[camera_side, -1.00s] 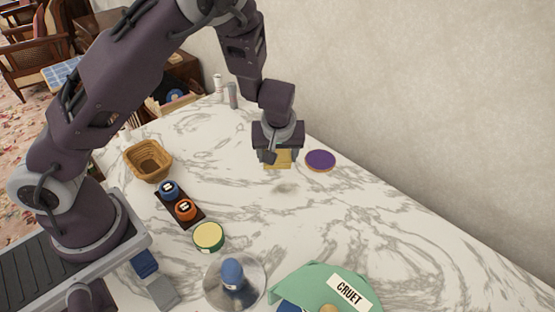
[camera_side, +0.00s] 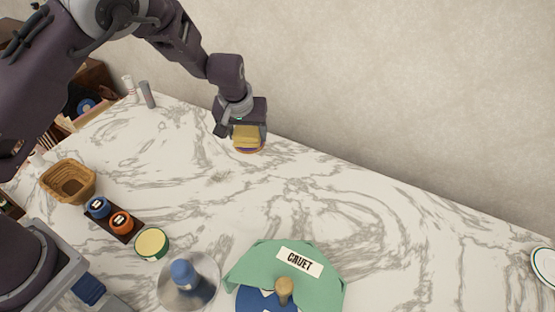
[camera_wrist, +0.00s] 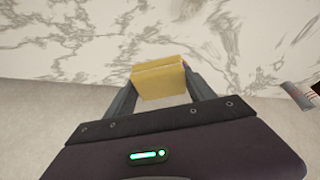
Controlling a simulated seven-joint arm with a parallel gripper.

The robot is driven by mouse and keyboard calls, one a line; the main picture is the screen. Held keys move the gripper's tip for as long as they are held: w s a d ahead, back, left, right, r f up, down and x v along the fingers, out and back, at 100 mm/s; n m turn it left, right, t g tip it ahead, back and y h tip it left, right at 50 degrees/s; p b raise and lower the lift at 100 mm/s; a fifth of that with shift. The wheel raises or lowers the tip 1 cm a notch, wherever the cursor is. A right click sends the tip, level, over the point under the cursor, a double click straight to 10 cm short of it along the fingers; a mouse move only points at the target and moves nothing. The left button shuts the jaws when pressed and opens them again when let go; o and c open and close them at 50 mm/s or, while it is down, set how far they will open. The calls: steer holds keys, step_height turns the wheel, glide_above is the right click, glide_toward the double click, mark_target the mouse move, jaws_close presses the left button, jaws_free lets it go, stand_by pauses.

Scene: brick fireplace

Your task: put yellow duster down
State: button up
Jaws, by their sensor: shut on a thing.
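The yellow duster (camera_side: 246,132) is a small yellow block-like pad. My gripper (camera_side: 247,139) is shut on it near the wall, at the back of the marble table. In the wrist view the duster (camera_wrist: 160,80) sits between the two fingers of my gripper (camera_wrist: 160,88). A purple disc with an orange-brown rim (camera_side: 250,151) shows just below the duster in the side view, mostly hidden by it. I cannot tell whether the duster touches the disc.
A wicker basket (camera_side: 68,181), a dark tray with a blue and an orange jar (camera_side: 121,222), a round yellow-topped tin (camera_side: 151,243) and a blue-topped item on a clear disc (camera_side: 186,278) stand left. A green cloth labelled CRUET (camera_side: 320,278) lies in front. The middle is clear.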

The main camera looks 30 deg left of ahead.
mark_target(285, 157)
steer(key=w+d+r+m+h, duration=0.1)
steer(key=w+d+m, duration=0.3)
steer(key=w+d, duration=0.25)
steer(key=shift+m+t+h, duration=0.3)
steer(key=shift+m+t, duration=0.1)
steer(key=f, duration=0.9)
steer(key=shift+s+d+f, duration=0.2)
steer(key=shift+s+d, duration=0.1)
steer(key=shift+s, duration=0.05)
steer(key=o, duration=1.4)
steer(key=shift+f, duration=0.1)
steer(key=v, duration=1.2)
